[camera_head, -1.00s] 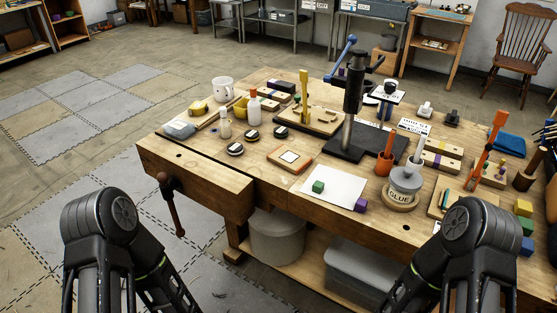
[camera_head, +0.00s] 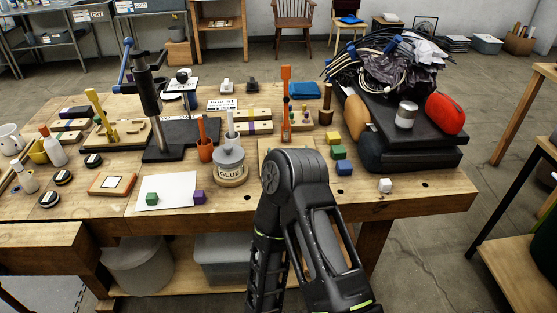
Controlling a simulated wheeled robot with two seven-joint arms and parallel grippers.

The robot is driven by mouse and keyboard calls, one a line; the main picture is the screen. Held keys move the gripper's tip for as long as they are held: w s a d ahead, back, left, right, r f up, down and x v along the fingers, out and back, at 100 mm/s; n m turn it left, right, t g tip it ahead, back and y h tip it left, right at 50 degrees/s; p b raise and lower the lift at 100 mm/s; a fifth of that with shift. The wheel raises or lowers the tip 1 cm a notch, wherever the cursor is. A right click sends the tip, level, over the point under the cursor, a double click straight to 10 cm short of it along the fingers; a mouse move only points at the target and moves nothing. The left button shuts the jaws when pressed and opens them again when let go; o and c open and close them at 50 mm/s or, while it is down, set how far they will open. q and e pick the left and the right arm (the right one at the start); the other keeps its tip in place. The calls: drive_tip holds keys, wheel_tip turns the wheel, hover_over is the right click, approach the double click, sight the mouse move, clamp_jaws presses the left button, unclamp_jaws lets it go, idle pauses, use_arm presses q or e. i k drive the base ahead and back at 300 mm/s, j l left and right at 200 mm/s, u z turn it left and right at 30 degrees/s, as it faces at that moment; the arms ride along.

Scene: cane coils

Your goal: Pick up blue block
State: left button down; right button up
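The blue block (camera_head: 344,168) sits on the wooden workbench (camera_head: 420,202), right of the middle of the head view, near the bench's front edge. A green block (camera_head: 339,152) and a yellow block (camera_head: 333,138) stand just behind it in a row. My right arm rises in front of the bench, to the left of the blue block, and leaves the block uncovered. Neither of my grippers shows in the head view, and my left arm is out of view.
A black case (camera_head: 415,158) piled with cables (camera_head: 385,62) stands close to the right. A white block (camera_head: 385,185) lies to the right of the blue block. A glue pot (camera_head: 230,168), a green cube (camera_head: 152,198) and a purple cube (camera_head: 199,197) lie to the left.

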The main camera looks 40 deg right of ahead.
sight(343, 168)
drive_tip(key=z, duration=1.7)
drive_tip(key=i+l+u, duration=0.3)
drive_tip(key=l+u, duration=0.15)
drive_tip(key=l, duration=1.35)
drive_tip(key=l+u, duration=0.4)
drive_tip(key=l, duration=1.4)
